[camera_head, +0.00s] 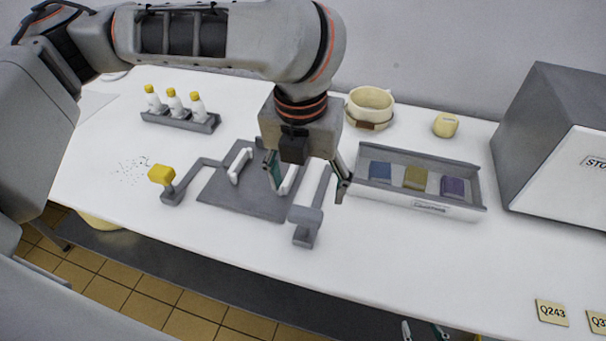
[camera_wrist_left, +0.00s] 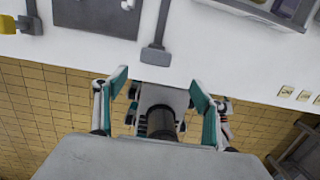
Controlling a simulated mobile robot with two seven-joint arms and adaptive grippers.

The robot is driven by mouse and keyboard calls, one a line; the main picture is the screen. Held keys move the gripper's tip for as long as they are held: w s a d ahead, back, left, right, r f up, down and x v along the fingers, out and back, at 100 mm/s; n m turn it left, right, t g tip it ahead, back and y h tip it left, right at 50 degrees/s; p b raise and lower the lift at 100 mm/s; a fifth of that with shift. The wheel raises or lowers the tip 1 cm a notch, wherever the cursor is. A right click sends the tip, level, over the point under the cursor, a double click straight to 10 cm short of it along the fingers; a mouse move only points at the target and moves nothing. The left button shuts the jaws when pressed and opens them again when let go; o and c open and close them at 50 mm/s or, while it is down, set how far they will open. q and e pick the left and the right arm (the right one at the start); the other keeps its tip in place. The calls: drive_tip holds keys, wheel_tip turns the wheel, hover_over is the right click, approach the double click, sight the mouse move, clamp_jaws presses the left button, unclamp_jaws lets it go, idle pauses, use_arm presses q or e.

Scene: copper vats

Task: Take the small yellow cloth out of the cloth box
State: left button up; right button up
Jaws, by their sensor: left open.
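The cloth box (camera_head: 400,199) is a grey tray with a label on its front, standing right of centre on the white table. The small yellow cloth (camera_head: 415,178) lies in its middle, between a blue cloth (camera_head: 380,171) and a purple cloth (camera_head: 453,187). My left gripper (camera_head: 308,188) is open and empty, left of the box and above the grey fixture. In the left wrist view its fingers (camera_wrist_left: 158,90) are spread, and the box's edge (camera_wrist_left: 262,14) shows at the top right. My right gripper (camera_head: 424,331) shows only its fingertips, apart, below the table's front edge.
A bottle rack (camera_head: 185,121), a cream pot (camera_head: 370,105) and a yellow container (camera_head: 445,125) stand behind. A grey cabinet (camera_head: 545,120) stands right. The front right table is mostly clear.

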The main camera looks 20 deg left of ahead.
sight(305, 212)
use_arm(q)
drive_tip(key=f, duration=0.3)
drive_tip(key=w+f, duration=0.1)
drive_tip(key=f, duration=0.7)
drive_tip(key=shift+w+a, duration=0.4)
drive_tip(key=c, duration=1.2)
